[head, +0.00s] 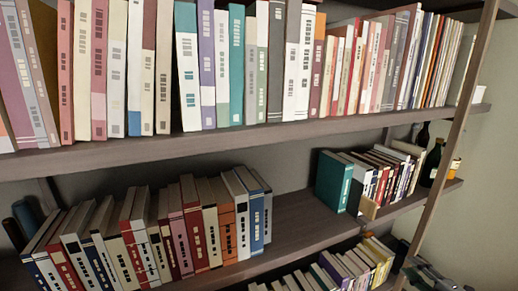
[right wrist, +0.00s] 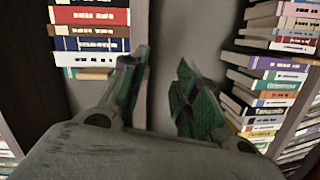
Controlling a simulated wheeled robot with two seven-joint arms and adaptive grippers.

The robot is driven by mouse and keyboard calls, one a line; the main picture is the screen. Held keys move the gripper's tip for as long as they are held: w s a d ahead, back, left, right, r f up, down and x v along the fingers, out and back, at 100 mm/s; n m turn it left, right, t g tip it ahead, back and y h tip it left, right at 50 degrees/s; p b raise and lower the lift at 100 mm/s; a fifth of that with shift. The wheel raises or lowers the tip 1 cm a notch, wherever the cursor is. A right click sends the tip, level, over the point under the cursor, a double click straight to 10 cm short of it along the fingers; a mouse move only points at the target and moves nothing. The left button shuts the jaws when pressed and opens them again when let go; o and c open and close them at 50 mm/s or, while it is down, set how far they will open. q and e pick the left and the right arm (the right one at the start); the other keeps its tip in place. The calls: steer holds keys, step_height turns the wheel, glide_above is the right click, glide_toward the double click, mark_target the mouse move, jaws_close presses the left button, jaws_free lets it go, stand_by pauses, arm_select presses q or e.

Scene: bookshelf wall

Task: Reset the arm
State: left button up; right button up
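My right gripper (head: 436,281) shows at the bottom right corner of the head view, in front of the lower end of the bookshelf. In the right wrist view its two green-padded fingers (right wrist: 168,92) stand apart with nothing between them. Behind them is a plain grey surface, with book stacks on either side. The fingers appear clear of the books. My left gripper is in neither view.
A wooden bookshelf (head: 300,134) fills the head view. Books line its upper shelf, with two groups on the middle shelf (head: 302,218) and a bare stretch between them. A teal book (head: 333,182) starts the right group. Dark bottles (head: 432,162) stand at the right end, beside a slanted post (head: 458,120).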

steer(key=s+d+f+m+g+h, duration=0.25)
steer(key=s+d+f+m, duration=0.2)
steer(key=d+f, duration=0.5)
steer(key=s+d+f+m+g+h, duration=0.2)
steer(key=s+d+f+m+h, duration=0.25)
steer(key=d+f, duration=0.5)
steer(key=s+f+m+g+h, duration=0.2)
steer(key=s+f+m+g, duration=0.35)
steer(key=s+f, duration=2)
steer(key=s+a+f+g+y, duration=0.1)
steer(key=s+a+f+g, duration=0.2)
steer(key=s+a+f, duration=0.55)
steer(key=s+a+f+g+y, duration=0.25)
steer(key=s+a+f, duration=0.35)
steer(key=s+a, duration=0.45)
steer(key=w+a+f+y, duration=0.1)
steer(key=w+a+f, duration=0.1)
steer(key=a, duration=0.9)
steer(key=w+a+f+m+y, duration=0.1)
steer(key=w+a, duration=0.4)
steer(key=a, duration=0.7)
steer(key=shift+a+f, duration=0.2)
steer(key=shift+f, duration=0.35)
steer(key=shift+w, duration=0.1)
